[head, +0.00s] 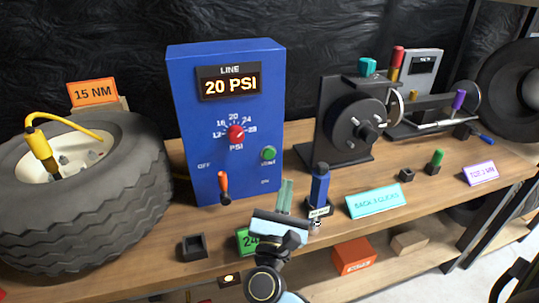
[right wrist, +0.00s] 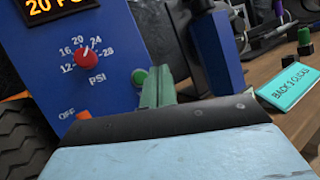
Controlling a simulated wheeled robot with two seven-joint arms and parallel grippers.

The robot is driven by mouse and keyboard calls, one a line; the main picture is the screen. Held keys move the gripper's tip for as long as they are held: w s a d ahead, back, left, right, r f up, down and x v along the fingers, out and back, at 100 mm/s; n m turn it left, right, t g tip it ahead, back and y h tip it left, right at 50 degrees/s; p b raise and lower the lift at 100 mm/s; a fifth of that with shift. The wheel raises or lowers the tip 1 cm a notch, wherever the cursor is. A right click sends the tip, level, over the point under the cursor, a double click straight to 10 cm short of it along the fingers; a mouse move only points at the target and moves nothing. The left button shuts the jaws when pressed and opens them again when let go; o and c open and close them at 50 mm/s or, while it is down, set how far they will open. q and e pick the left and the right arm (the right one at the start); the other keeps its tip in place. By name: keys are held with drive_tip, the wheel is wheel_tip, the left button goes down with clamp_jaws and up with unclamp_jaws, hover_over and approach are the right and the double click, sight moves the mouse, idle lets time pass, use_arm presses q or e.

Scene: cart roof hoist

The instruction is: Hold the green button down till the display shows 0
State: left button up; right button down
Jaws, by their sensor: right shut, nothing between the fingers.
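A blue box (head: 205,140) stands upright on the bench, and its display (head: 230,85) reads LINE 20 PSI. The green button (head: 268,152) is on the lower right of its front face, right of the red knob (head: 236,132). In the right wrist view the button (right wrist: 139,75) is just left of the fingertips. My right gripper (head: 287,182) is shut and empty, its green fingers pointing up, below and right of the button in the head view. The fingers (right wrist: 157,75) look apart from the button. My left gripper is not in view.
An orange lever (head: 223,187) is low on the box front. A blue bottle-like object (head: 320,185) stands close right of my right gripper. A tyre (head: 130,200) lies at left. A teal sign (head: 375,201) and black machine (head: 345,120) are at right.

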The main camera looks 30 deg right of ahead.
sight(269, 154)
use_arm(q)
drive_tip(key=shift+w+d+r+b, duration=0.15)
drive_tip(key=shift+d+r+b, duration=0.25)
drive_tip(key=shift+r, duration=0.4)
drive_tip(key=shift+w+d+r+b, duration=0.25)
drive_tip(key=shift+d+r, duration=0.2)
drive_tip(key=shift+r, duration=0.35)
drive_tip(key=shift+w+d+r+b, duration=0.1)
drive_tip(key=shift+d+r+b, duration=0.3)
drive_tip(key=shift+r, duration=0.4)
use_arm(e)
drive_tip(key=w+d, duration=0.2)
drive_tip(key=w, duration=0.6)
drive_tip(key=shift+w, duration=0.25)
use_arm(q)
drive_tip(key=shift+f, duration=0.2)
use_arm(e)
drive_tip(key=shift+w, duration=0.1)
use_arm(q)
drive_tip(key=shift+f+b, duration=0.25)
drive_tip(key=shift+b, duration=0.1)
use_arm(e)
drive_tip(key=shift+w+d, duration=0.15)
drive_tip(key=shift+w, duration=0.2)
